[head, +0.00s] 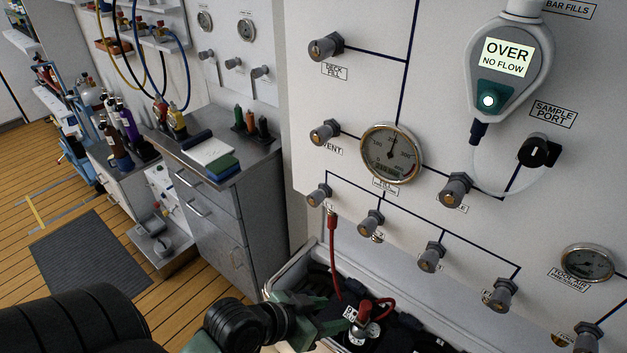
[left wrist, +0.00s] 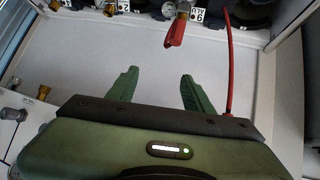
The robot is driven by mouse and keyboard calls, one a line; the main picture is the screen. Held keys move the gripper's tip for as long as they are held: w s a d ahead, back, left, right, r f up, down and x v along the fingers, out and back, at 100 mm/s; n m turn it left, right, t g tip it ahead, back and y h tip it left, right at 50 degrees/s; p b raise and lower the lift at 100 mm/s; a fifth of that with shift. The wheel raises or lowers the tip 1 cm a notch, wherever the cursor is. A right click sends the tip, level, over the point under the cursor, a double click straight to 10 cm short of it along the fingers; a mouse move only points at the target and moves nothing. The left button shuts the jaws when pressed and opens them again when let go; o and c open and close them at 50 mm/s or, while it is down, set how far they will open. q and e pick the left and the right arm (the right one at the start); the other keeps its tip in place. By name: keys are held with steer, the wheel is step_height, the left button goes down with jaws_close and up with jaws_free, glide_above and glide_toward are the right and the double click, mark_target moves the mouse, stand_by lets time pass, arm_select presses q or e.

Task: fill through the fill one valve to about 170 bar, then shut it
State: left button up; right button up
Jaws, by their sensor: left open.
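The fill one valve (head: 319,195) is a grey knob at the left end of the lower row on the white panel. A red hose (head: 333,255) runs from below it to a cylinder valve with a red handle (head: 364,311); the wrist view also shows a red handle (left wrist: 174,32). The round fill gauge (head: 391,154) has its needle pointing nearly straight up; its exact reading is too small to tell. My left gripper (head: 330,312) has green fingers, open and empty (left wrist: 159,73), below the fill one valve and apart from it. My right gripper is out of view.
Other knobs close by are fill two (head: 371,222), vent (head: 325,132) and deck fill (head: 325,46). An analyser (head: 508,60) reads "OVER NO FLOW". Cylinders stand in a pale-walled bin (head: 290,278) under the panel. A grey cabinet (head: 232,215) stands left.

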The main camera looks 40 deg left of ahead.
arm_select(q)
steer(key=w+a+r+n+t, duration=0.1)
steer(key=w+a+r+t, duration=0.3)
steer(key=w+r, duration=0.15)
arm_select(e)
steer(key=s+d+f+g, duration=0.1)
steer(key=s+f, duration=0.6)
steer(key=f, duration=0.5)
arm_select(q)
steer(key=n+t+y, duration=0.4)
steer(key=t, duration=0.1)
glide_toward(312, 202)
steer(key=w, duration=0.3)
steer(key=w+p, duration=0.1)
steer(key=w, duration=0.2)
steer(key=w+p, duration=0.2)
steer(key=w, duration=0.1)
steer(key=shift+w+r, duration=0.25)
steer(key=shift+w+f+h, duration=0.1)
steer(key=shift+w+h, duration=0.2)
steer(key=shift+w, duration=0.2)
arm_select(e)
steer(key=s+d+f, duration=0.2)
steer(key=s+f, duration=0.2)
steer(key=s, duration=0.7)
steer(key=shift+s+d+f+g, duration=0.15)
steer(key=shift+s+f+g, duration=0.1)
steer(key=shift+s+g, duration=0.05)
arm_select(q)
jaws_close()
